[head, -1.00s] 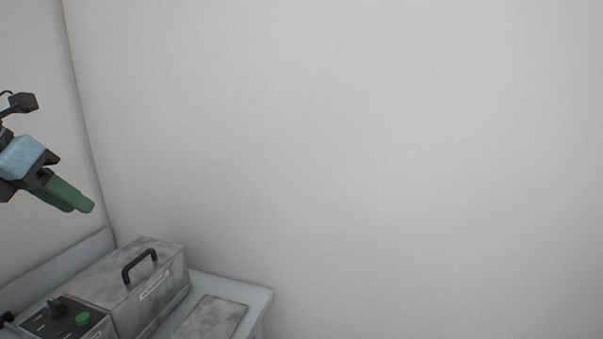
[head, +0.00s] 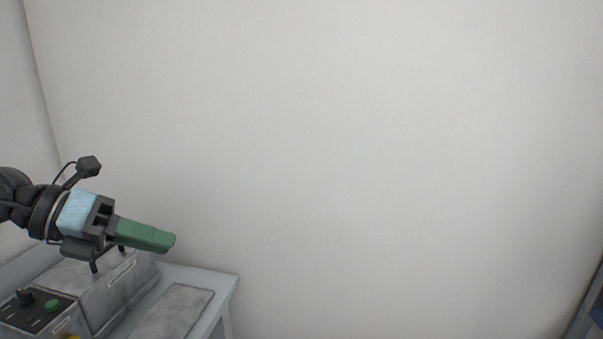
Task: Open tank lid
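The tank (head: 122,298) is a grey, stained metal box at the lower left of the head view. Its lid (head: 62,273) lies closed on top, with a black handle (head: 95,266) partly hidden behind my gripper. My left gripper (head: 168,242), with green fingers, is in front of the lid in the picture and points right. Its fingertips appear past the handle, over the tank's right end. The fingers overlap in this view, so their gap does not show. Nothing is seen held. My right gripper is out of view.
A control panel (head: 45,318) with a black knob and a green button (head: 52,305) adjoins the tank. A flat grey plate (head: 175,308) lies on the bench (head: 228,284) to the right. A dark and blue object (head: 597,316) edges in at lower right. The pale wall is bare.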

